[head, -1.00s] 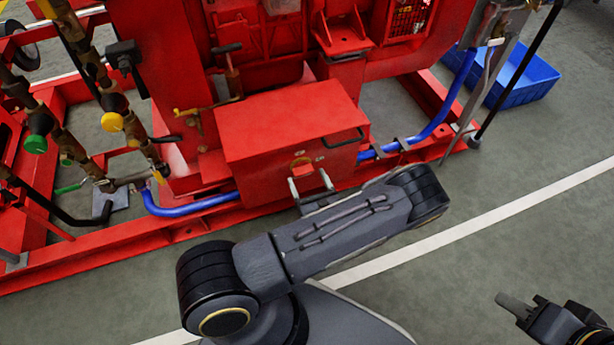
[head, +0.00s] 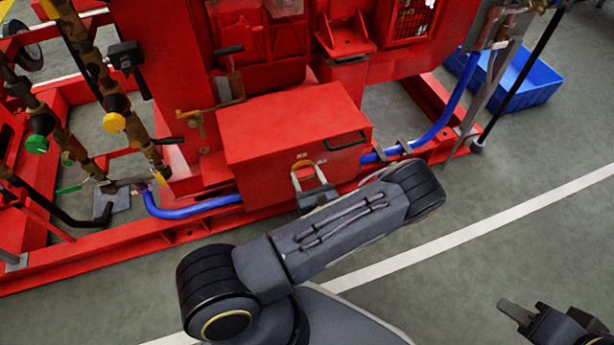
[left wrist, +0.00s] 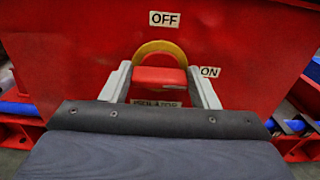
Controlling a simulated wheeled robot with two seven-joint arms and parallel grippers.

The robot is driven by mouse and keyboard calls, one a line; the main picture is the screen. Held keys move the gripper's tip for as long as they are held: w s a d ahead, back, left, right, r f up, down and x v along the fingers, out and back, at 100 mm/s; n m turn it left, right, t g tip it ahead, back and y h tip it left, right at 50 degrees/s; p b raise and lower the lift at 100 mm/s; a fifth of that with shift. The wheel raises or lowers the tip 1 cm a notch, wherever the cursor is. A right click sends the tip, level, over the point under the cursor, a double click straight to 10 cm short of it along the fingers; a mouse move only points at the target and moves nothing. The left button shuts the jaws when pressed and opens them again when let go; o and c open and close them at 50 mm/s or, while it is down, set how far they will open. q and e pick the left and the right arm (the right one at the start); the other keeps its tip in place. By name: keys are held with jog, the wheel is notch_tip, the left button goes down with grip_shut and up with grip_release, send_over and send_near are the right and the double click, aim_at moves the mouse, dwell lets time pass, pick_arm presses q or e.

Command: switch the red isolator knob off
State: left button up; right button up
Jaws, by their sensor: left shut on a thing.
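The red isolator knob (left wrist: 160,78) is on the front of a red box, with a yellow ring behind it. Its bar lies level in the left wrist view, pointing towards the "ON" label (left wrist: 210,72). The "OFF" label (left wrist: 164,19) is above it. My left gripper (head: 309,168) is shut on the knob, one pale finger at each end of the bar. In the head view the fingers largely hide the knob. My right gripper (head: 514,312) is at the lower right, away from the machine; its finger gap cannot be made out.
The red box (head: 290,125) sits low on the red pumpset frame. A blue hose (head: 195,208) runs along either side of it. Valves and pipes (head: 110,115) stand at the left. A blue crate (head: 530,85) is on the floor at the back right.

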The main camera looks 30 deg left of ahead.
pick_arm(q)
jog(key=n, duration=0.4)
jog(key=shift+n+p, duration=0.3)
jog(key=n, duration=0.4)
jog(key=shift+s+a+f, duration=0.1)
jog(key=n, duration=0.5)
jog(key=shift+f+p, duration=0.1)
jog(key=shift+p, duration=0.25)
jog(key=shift+s+f+n, duration=0.1)
jog(key=shift+n, duration=1.7)
jog(key=o, duration=1)
